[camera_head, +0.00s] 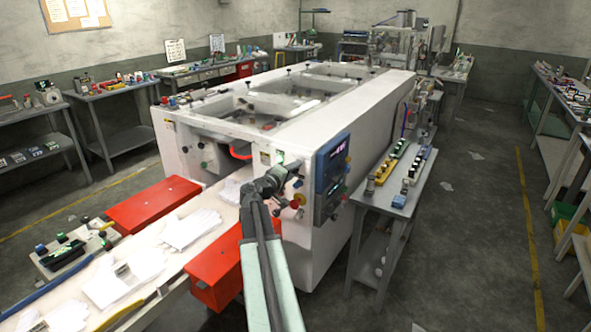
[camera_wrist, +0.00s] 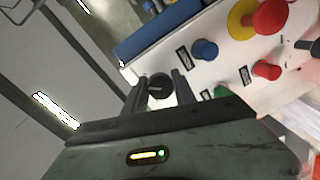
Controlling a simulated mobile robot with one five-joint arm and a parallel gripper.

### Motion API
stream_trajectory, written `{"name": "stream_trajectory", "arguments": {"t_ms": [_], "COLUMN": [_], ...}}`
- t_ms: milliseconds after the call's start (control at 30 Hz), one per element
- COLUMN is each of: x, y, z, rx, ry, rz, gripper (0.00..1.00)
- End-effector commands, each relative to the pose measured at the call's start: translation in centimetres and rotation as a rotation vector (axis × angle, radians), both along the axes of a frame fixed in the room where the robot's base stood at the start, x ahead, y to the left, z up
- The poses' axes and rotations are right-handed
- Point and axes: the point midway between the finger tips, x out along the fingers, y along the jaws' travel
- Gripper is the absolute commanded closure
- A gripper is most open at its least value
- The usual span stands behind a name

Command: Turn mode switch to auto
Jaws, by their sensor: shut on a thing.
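The mode switch (camera_wrist: 159,82), a round black knob with a pale line on its face, is in the upper middle of the wrist view. My gripper (camera_wrist: 161,94) has one finger on each side of it and is shut on it. In the head view my gripper (camera_head: 277,181) is at the front corner of the white machine (camera_head: 313,236), against its control face. There my arm hides the switch. The small label beside the switch cannot be read, so its setting is unclear.
Close by are a blue button (camera_wrist: 205,49), a red button (camera_wrist: 267,70), a green button (camera_wrist: 221,91) and a red emergency stop (camera_wrist: 270,15) on a yellow ring. A blue display panel (camera_head: 332,166) stands right of my gripper. Red boxes (camera_head: 152,204) flank the paper-covered conveyor.

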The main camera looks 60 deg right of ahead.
Motion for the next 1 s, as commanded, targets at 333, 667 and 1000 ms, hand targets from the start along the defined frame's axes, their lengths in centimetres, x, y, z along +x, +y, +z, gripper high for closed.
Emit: {"name": "stream_trajectory", "arguments": {"t_ms": [333,667,1000], "x": [-0.16,-0.06,0.03], "y": [0.06,0.05,0.03], "z": [-0.22,-0.18,-0.10], "rx": [0.005,0.005,0.003], "ry": [-0.119,-0.135,-0.133], "rz": [-0.005,-0.002,0.000], "gripper": [1.00,1.00,0.47]}}
